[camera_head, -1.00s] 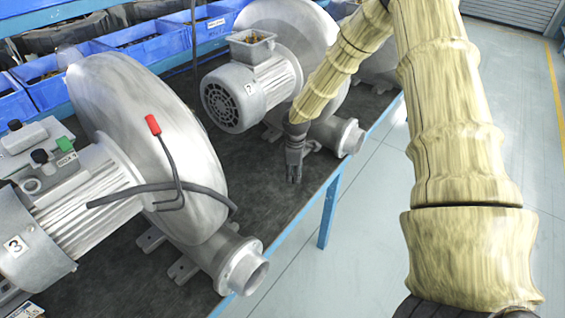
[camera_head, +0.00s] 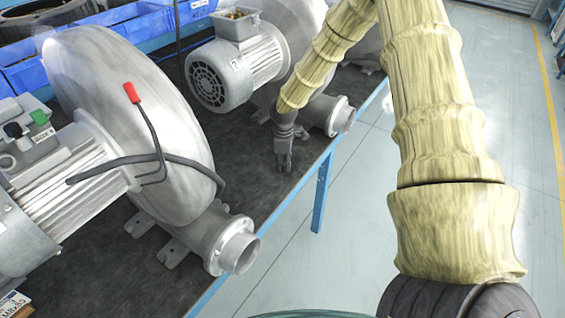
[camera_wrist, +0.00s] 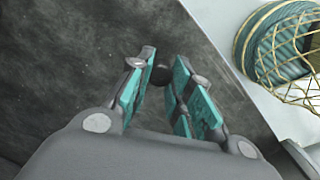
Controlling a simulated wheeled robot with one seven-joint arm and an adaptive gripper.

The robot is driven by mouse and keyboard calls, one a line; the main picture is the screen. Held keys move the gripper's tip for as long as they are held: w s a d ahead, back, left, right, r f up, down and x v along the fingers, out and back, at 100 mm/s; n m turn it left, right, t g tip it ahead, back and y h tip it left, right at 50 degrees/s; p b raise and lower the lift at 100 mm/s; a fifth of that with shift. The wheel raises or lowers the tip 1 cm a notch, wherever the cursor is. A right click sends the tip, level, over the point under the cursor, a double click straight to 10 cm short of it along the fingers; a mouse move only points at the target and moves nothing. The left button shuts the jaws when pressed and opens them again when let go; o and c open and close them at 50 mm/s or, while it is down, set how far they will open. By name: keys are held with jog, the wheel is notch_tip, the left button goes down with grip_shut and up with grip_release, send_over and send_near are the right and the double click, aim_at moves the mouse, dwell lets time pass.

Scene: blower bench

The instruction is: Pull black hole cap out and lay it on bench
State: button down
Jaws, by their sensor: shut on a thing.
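My gripper (camera_head: 283,168) points down, low over the dark bench top (camera_head: 262,186), between the two nearer blowers. In the wrist view its teal-padded fingers (camera_wrist: 162,78) are closed on a small dark round piece, which I take for the black hole cap (camera_wrist: 162,75). The cap shows only as a dark spot between the fingertips, with the bench surface around it. In the head view the cap is hidden by the fingers. I cannot tell whether it touches the bench.
The near blower (camera_head: 130,115) with a red-tipped cable stands at left, its outlet (camera_head: 237,247) near the bench edge. Another blower (camera_head: 235,75) is just behind my gripper. Blue bins (camera_head: 60,75) line the back. Bare bench lies around the gripper; floor is at right.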

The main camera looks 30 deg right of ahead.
jog(key=shift+w+f, duration=0.15)
jog(key=shift+f, duration=0.45)
jog(key=shift+r, duration=0.1)
jog(key=c, duration=1.2)
grip_release()
jog(key=shift+r, duration=0.1)
notch_tip(320, 180, up, 12)
